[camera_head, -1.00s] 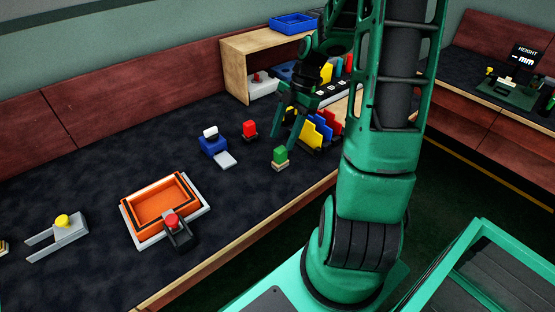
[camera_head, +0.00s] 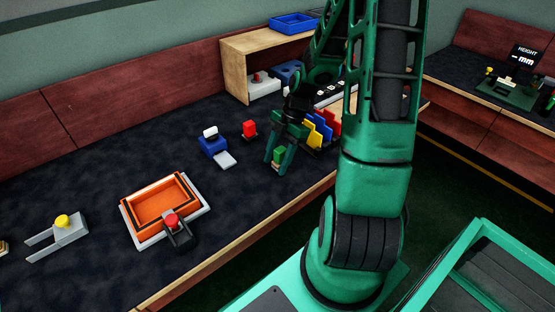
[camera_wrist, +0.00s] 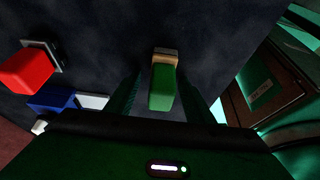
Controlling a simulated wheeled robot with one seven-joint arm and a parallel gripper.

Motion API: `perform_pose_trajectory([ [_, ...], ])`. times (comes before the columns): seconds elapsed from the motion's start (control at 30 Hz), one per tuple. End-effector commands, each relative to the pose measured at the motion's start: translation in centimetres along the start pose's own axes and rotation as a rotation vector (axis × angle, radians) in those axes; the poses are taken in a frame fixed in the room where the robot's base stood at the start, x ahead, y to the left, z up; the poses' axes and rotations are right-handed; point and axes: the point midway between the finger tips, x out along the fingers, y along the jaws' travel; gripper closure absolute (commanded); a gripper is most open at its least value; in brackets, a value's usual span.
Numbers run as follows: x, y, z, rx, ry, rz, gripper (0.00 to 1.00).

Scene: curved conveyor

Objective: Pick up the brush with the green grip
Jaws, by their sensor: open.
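The brush with the green grip (camera_head: 279,154) stands upright on the dark worktop near its front edge. In the wrist view its green grip (camera_wrist: 162,88) points toward the camera, with a tan base (camera_wrist: 166,55) beneath. My gripper (camera_head: 281,158) is open and points down over the brush, with its fingers on either side of the green grip. In the wrist view my fingers show left and right of the grip, with a gap on each side. The fingers partly hide the brush in the head view.
A red-topped block (camera_head: 249,128) stands just left of my gripper. A blue device (camera_head: 212,145) is farther left. Blue, yellow and red upright pieces (camera_head: 322,127) stand close on the right. An orange tray (camera_head: 128,209) lies at front left.

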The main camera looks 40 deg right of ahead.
Motion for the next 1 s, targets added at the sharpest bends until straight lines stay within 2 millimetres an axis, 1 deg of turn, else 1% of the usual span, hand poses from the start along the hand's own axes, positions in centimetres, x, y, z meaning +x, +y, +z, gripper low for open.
perform_pose_trajectory([
  [0.07, 0.0, 0.0, 0.0, 0.0, 0.0, 0.0, 0.52],
  [0.17, 0.0, 0.0, 0.0, 0.0, 0.0, 0.0, 0.73],
  [0.2, 0.0, 0.0, 0.0, 0.0, 0.0, 0.0, 0.83],
  [0.27, -0.1, 0.0, 0.0, 0.0, 0.0, 0.0, 0.97],
  [0.57, -0.1, 0.0, 0.0, 0.0, 0.0, 0.0, 0.97],
  [0.73, -0.7, 0.1, -0.2, -0.001, -0.001, 0.002, 0.97],
  [0.87, -1.9, 0.1, -0.7, -0.002, -0.003, 0.003, 0.97],
  [1.0, -4.2, 0.1, -1.7, -0.002, -0.005, 0.004, 0.97],
])
